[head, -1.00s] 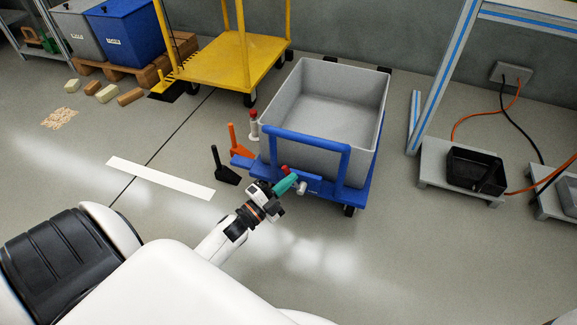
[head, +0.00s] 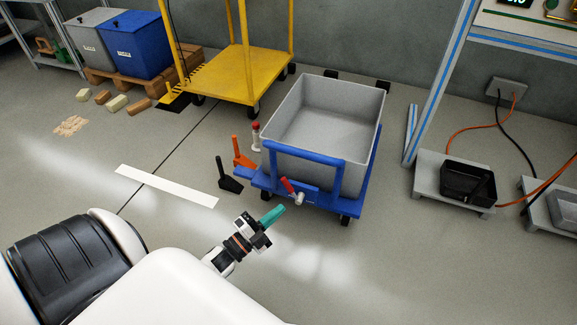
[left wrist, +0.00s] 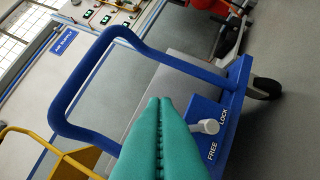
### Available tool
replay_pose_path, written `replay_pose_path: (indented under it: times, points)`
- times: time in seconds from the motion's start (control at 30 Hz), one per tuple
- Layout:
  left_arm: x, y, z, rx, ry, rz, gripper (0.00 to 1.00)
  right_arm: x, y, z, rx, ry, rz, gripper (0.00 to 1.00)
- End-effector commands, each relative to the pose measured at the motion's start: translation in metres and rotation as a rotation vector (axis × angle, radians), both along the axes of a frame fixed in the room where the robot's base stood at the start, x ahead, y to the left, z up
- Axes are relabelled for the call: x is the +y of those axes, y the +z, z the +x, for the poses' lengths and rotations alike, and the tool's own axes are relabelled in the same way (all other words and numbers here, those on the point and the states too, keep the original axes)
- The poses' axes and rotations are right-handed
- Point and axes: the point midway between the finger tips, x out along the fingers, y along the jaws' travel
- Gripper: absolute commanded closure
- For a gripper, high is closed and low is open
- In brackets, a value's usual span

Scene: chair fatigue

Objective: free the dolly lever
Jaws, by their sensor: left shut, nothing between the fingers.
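The blue dolly (head: 322,197) carries a grey tub (head: 327,118) and has a blue push handle. Its lever (head: 288,185) has a red grip slanting up and left from a pale pivot on the dolly's near edge. In the left wrist view the pale pivot of the lever (left wrist: 208,126) shows between the words FREE and LOCK; the red grip is not visible there. My left gripper (head: 279,210) has teal fingers, shut and empty, just below and left of the lever, apart from it in the head view. The fingers (left wrist: 160,102) cover part of the dolly in the wrist view. My right gripper is not in view.
A black wedge (head: 228,175) and an orange wedge (head: 242,153) stand left of the dolly, near a red-topped post (head: 255,136). A yellow cart (head: 235,75) stands behind. A low grey platform with a black tray (head: 468,180) is at right. Floor in front is clear.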

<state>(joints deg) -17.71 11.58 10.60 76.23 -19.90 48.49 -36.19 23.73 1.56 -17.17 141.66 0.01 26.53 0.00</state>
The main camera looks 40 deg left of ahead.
Motion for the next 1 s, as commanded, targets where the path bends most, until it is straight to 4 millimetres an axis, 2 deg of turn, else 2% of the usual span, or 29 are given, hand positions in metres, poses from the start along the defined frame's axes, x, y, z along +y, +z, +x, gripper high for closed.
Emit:
replay_pose_path:
  times: [0.1,0.23,0.8,0.87,0.93,1.0]
  points:
    - [0.003,-0.003,-0.013,0.002,0.0,-0.001,1.0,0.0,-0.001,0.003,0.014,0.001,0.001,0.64]
    - [0.004,-0.005,-0.019,0.0,0.0,-0.001,1.0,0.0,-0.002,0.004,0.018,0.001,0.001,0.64]
    - [0.003,-0.005,-0.019,-0.001,-0.001,-0.001,1.0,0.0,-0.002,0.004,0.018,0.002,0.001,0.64]
    - [0.001,0.0,-0.018,-0.008,-0.005,-0.008,1.0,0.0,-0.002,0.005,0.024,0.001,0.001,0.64]
    - [-0.006,0.015,-0.014,-0.031,-0.021,-0.031,1.0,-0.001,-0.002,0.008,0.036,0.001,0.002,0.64]
    - [-0.021,0.043,-0.008,-0.073,-0.056,-0.078,1.0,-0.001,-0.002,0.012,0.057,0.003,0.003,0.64]
